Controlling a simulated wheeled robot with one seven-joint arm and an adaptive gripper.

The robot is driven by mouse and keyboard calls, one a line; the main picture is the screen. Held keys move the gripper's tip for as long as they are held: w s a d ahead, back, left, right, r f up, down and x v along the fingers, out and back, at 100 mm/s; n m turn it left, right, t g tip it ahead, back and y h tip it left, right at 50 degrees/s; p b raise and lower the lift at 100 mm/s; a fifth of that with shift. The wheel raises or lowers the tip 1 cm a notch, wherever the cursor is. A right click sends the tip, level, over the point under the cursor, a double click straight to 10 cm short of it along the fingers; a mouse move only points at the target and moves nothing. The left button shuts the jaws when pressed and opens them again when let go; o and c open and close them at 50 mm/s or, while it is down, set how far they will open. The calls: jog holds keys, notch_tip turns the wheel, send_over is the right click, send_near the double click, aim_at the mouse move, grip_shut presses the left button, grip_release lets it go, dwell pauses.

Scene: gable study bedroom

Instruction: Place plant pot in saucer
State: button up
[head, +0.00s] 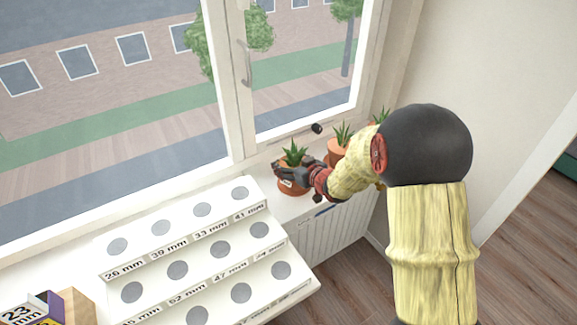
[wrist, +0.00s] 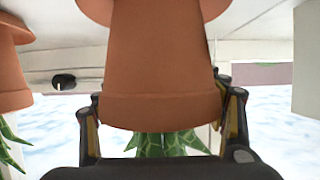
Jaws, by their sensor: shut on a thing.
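My gripper (head: 288,174) is shut on a terracotta plant pot (head: 293,188) with a spiky green plant in it, at the window sill. In the wrist view the pot (wrist: 158,55) appears upside down, with the fingers (wrist: 163,112) on both sides of its rim and the green leaves below. The pot's base is cut off in that view, and I cannot tell whether it touches the sill.
Two more potted plants stand further right along the sill, one (head: 338,153) beside my wrist and one (head: 380,117) partly behind my arm. A small black object (head: 317,128) is by the window frame. A white stepped rack (head: 215,232) with labelled round spots lies left of the pot.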

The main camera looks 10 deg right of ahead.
jog(key=shift+r, duration=0.1)
jog(key=o, duration=1.4)
jog(key=shift+f, duration=0.3)
jog(key=o, duration=0.6)
jog(key=shift+r, duration=0.15)
